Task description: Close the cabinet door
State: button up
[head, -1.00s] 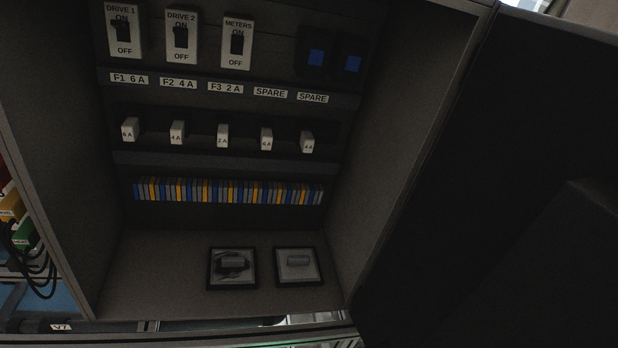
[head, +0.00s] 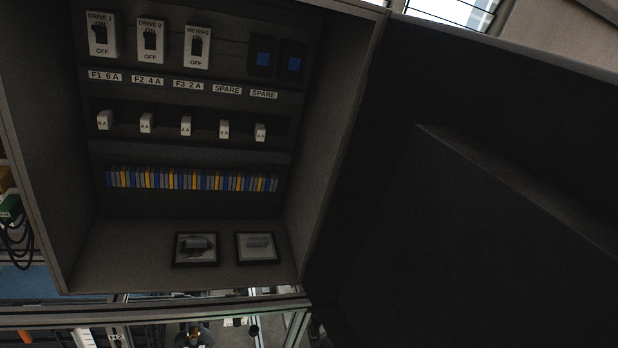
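The cabinet (head: 328,150) stands open at the left and centre of the head view. Inside are labelled switches (head: 150,41), a row of white fuses (head: 185,126), a strip of coloured terminals and two framed trays on its floor. The cabinet door (head: 390,95) is dark and swings out from the cabinet's right edge, filling the right side of the view. A large dark raised shape (head: 470,230) shows in front of or on the door; I cannot tell which. My gripper is not seen.
Green and black cables (head: 14,225) hang at the far left, outside the cabinet. A pale metal rail (head: 150,312) runs below the cabinet, with equipment beneath it. Bright windows (head: 455,12) show at the top right.

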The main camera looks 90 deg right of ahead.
aim_at(473, 203)
jog(key=u, duration=0.25)
jog(key=k, duration=2.5)
jog(key=z, duration=0.95)
jog(key=i, duration=1)
jog(key=u, duration=0.05)
